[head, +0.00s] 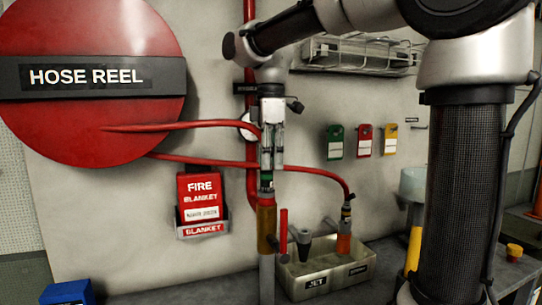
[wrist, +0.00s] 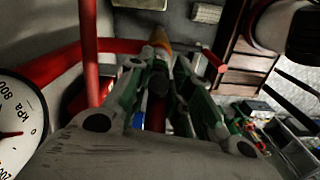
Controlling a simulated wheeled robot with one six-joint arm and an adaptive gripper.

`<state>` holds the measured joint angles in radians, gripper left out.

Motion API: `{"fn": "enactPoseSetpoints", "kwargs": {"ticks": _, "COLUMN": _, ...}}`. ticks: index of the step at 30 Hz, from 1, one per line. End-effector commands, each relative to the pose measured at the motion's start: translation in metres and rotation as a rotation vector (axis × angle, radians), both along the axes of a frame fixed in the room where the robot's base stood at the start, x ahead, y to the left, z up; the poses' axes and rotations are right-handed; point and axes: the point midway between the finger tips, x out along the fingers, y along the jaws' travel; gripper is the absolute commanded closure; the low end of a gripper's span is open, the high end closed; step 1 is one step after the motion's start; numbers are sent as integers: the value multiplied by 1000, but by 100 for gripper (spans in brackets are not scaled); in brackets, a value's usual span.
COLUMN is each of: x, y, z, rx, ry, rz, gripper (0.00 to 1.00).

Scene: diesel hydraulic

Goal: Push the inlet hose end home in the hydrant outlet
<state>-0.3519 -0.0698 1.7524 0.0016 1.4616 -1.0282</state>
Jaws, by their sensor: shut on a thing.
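My gripper (head: 268,168) points down in the head view and is shut on the inlet hose end, whose green band and dark lower part (head: 267,181) show just below the fingers. The hydrant outlet (head: 267,225) is an orange-brown upright body on a grey pipe, directly under the hose end. The two look in line and meet or nearly meet; I cannot tell how deep the end sits. In the wrist view, my fingers (wrist: 158,85) close around a dark piece, with an orange part (wrist: 160,40) beyond them. The fingers hide most of the hose end.
A red lever (head: 283,230) stands right of the outlet. A metal tray (head: 325,280) holds nozzles, one on a red hose (head: 310,171). The hose reel (head: 90,120) and fire blanket (head: 201,203) are on the left. A pressure gauge (wrist: 18,120) sits close at the left in the wrist view.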

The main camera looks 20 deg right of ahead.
Motion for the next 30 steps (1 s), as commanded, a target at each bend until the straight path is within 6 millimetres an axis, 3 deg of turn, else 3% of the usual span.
{"fn": "enactPoseSetpoints", "kwargs": {"ticks": 4, "x": 0, "y": 0, "z": 0, "rx": 0, "ry": -1, "rz": 0, "gripper": 100}}
{"fn": "enactPoseSetpoints", "kwargs": {"ticks": 5, "x": 0, "y": 0, "z": 0, "rx": 0, "ry": -1, "rz": 0, "gripper": 77}}
{"fn": "enactPoseSetpoints", "kwargs": {"ticks": 9, "x": 0, "y": 0, "z": 1, "rx": 0, "ry": -1, "rz": 0, "gripper": 54}}
{"fn": "enactPoseSetpoints", "kwargs": {"ticks": 20, "x": 1, "y": 0, "z": 4, "rx": 1, "ry": -2, "rz": 0, "gripper": 54}}
{"fn": "enactPoseSetpoints", "kwargs": {"ticks": 23, "x": 1, "y": 0, "z": 17, "rx": 1, "ry": -3, "rz": 0, "gripper": 54}}
{"fn": "enactPoseSetpoints", "kwargs": {"ticks": 30, "x": 2, "y": 0, "z": 70, "rx": 2, "ry": -4, "rz": 0, "gripper": 54}}
